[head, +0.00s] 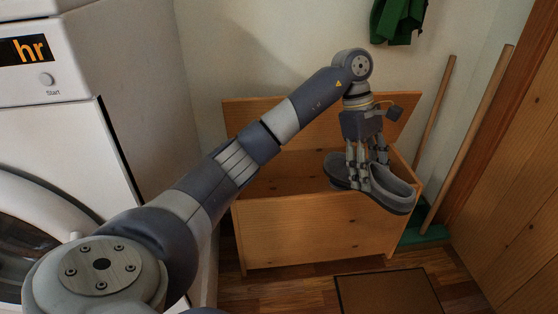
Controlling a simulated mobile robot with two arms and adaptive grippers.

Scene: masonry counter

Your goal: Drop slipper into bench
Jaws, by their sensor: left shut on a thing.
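A grey slipper (392,186) with a dark sole is held by my left gripper (362,180). The gripper points down and its fingers are shut on the slipper near its middle. The wooden bench (310,232) is a box with its lid raised at the back, and its inside is open to view at the left. The slipper is over the right part of the bench opening, and its right end overlaps the front right corner in the picture. I cannot tell its exact height above the rim. My right gripper is not in view.
A white washing machine (70,140) stands at the left. Two wooden poles (470,130) lean at the right, with a green broom head (425,235) on the floor. A green cloth (399,20) hangs above. A brown mat (388,292) lies before the bench. A wooden door (515,190) is at the right.

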